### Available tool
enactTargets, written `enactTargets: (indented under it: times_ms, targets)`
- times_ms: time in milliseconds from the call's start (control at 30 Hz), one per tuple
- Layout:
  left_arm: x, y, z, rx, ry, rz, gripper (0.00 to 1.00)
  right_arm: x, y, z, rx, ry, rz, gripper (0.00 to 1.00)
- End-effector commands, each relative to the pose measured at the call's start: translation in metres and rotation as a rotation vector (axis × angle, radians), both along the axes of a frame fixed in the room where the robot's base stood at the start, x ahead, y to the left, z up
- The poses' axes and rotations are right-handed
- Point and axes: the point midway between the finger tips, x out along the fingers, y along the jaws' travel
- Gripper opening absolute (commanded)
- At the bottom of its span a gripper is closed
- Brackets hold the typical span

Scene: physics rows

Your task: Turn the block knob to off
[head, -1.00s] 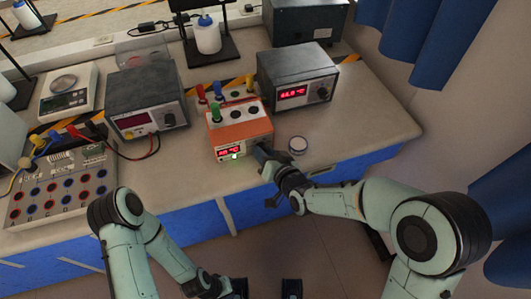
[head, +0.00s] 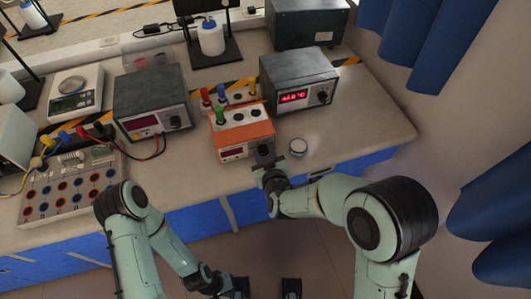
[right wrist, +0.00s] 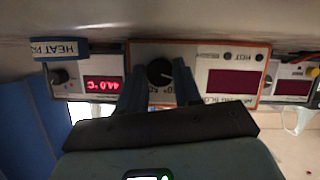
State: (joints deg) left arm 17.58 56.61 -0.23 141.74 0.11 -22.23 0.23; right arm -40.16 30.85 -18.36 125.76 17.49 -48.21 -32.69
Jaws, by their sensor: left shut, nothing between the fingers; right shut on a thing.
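The orange-topped heating block (head: 243,131) stands near the bench's front edge, with colored-cap tubes in its top. Its front display is dark, and it also shows in the right wrist view (right wrist: 230,82), upside down. The block's black knob (right wrist: 160,72) sits between the fingers of my right gripper (right wrist: 158,78). That gripper, shut on the knob, also shows at the block's front right corner in the head view (head: 265,154). There it hides the knob. The knob's pointer setting is too small to read. My left gripper (head: 238,287) is low, away from the bench, shut and empty.
A grey unit with a lit red temperature display (head: 299,83) stands behind right of the block. A dark-display power supply (head: 151,105) stands left. Blue curtains (head: 430,40) hang at the right.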

Motion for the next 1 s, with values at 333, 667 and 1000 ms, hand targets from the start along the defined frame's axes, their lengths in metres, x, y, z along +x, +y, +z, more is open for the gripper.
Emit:
enactTargets:
  times_ms: [333, 667, 1000]
  targets:
    - [-0.0006, 0.0002, 0.001, 0.0, 0.002, -0.001, 0.0, 0.0003, 0.0002, 0.0006, -0.024, -0.011, 0.001, 0.03]
    - [-0.0006, 0.0, 0.001, 0.0, 0.003, -0.001, 0.0, 0.0003, 0.0002, 0.0006, -0.023, -0.01, 0.001, 0.44]
    - [-0.0007, 0.0, 0.0013, 0.0, 0.003, -0.001, 0.0, -0.0086, -0.0016, 0.004, -0.021, -0.008, 0.001, 0.44]
